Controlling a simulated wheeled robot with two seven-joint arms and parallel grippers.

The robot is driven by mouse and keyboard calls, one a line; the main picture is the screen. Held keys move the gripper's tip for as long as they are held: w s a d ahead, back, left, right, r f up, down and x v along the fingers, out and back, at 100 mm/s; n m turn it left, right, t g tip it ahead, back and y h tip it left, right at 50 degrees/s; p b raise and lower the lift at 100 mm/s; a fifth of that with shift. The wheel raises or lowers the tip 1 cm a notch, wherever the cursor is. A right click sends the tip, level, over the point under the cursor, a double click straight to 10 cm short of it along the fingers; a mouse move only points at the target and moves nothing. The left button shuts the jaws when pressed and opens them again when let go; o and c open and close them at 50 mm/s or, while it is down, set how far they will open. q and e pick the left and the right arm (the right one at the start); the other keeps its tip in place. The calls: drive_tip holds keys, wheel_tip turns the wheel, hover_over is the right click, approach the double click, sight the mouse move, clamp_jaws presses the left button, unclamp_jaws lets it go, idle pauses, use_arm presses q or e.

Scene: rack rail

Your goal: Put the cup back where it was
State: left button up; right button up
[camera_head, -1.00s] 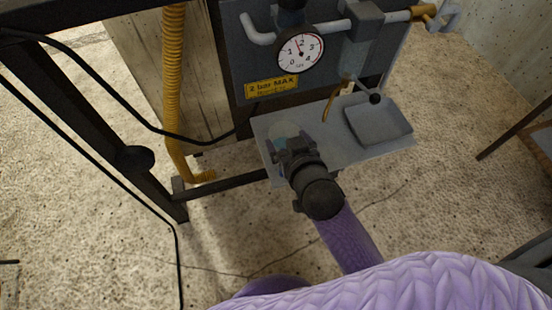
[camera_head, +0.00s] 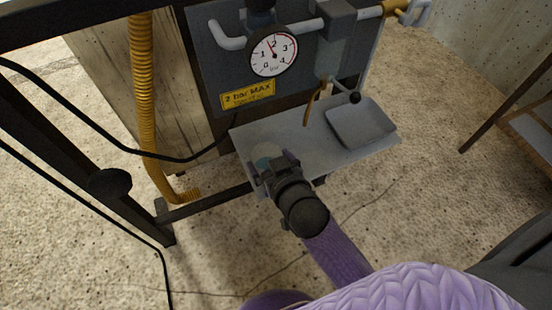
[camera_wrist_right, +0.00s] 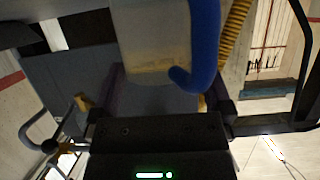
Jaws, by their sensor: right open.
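The cup (camera_wrist_right: 155,42) shows in the right wrist view as a pale beige body with a blue handle (camera_wrist_right: 203,45). It is just beyond my right fingers, which lie low on either side. The gripper partly hides the cup, so contact with the shelf cannot be told. My left gripper is out of view.
A grey tray (camera_head: 362,122) occupies the shelf's right part. Above are a gauge (camera_head: 273,54), a pipe and a black-knobbed lever (camera_head: 355,97). A yellow hose (camera_head: 142,85), black cables and the dark frame are at left. The shelf's middle is clear.

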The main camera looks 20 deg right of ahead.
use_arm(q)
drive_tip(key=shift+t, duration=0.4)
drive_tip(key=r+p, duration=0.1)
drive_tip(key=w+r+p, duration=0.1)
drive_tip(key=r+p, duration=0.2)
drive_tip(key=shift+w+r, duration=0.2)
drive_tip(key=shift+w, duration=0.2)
use_arm(e)
drive_tip(key=v, duration=1.2)
drive_tip(key=shift+f, duration=0.1)
